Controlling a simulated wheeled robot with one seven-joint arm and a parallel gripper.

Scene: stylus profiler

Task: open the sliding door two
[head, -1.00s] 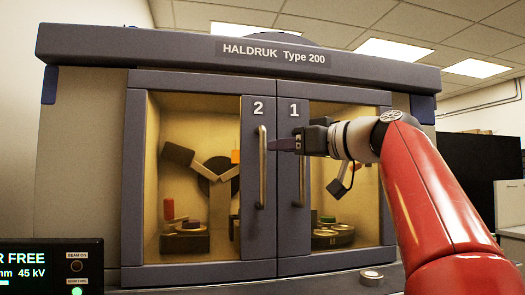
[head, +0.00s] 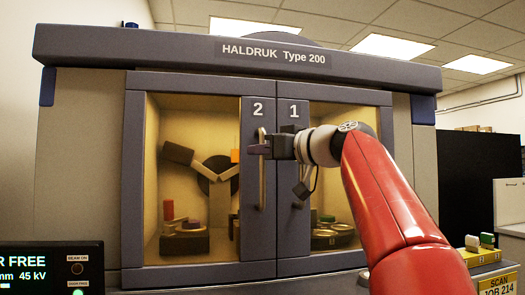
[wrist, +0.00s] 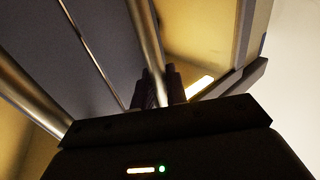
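Sliding door two (head: 256,225) is the left door of the cabinet, with a "2" on its grey frame and a glass pane. It meets door one (head: 294,240) at the middle seam. Door two's upright metal bar handle (head: 262,190) also shows in the wrist view (wrist: 144,30). My gripper (head: 256,149) is at the upper part of this handle. In the wrist view, its two dark fingers (wrist: 159,88) stand close together on either side of the bar, seemingly shut on it. The contact itself is dark and partly hidden.
Door one's handle (head: 297,180) stands just to the right, partly behind my wrist. A display box (head: 50,268) is at lower left.

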